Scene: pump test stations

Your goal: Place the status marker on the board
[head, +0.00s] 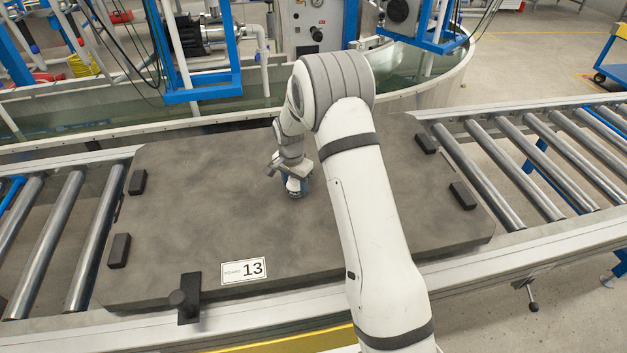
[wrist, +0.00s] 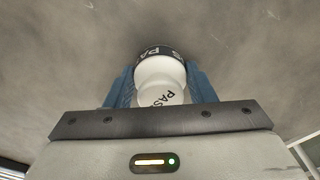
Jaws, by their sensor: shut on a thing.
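The status marker (wrist: 160,75) is a white rounded piece with a dark band and partly visible lettering that reads "PAS". My gripper (wrist: 160,88) is shut on it, with a blue finger on each side in the wrist view. In the head view my gripper (head: 293,186) is low over the middle of the board, and only a small part of the marker shows at its tip. The board (head: 200,230) is a large dark grey slab labelled 13. I cannot tell whether the marker touches the board.
The board lies on a roller conveyor (head: 580,165) with bare rollers at left and right. Black blocks (head: 119,250) stand near the board's edges, and a black clamp-like part (head: 190,298) is at the front. A water tank (head: 90,115) with pumps and pipes is behind. The board's surface around my gripper is clear.

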